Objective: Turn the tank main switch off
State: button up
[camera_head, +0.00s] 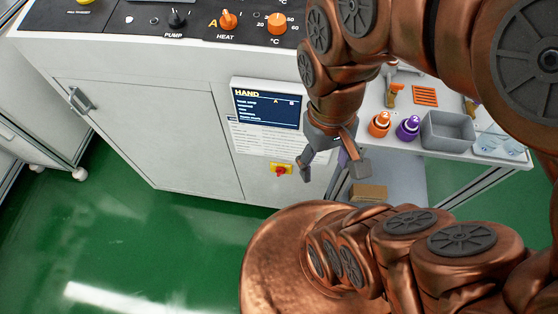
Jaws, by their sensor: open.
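A small red rotary switch on a yellow plate (281,169) sits low on the front of the white cabinet (150,125), below the screen; it looks like the main switch. Its knob position is too small to tell. My gripper (334,169) is open and empty, pointing down, to the right of the switch in the picture. Its left finger appears close to the switch, but I see no contact. The real gap in depth cannot be told.
A screen reading HAND (268,108) and a printed sheet (270,139) are above the switch. Knobs for PUMP (177,19) and HEAT (228,19) sit on the top panel. A side table holds orange (379,124) and purple (408,127) bottles and a grey bin (448,131). Green floor (140,235) is clear.

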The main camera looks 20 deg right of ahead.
aim_at(280, 171)
jog(key=z, duration=1.6)
jog(key=k, duration=1.2)
jog(key=u, duration=1.85)
jog(key=i, duration=0.5)
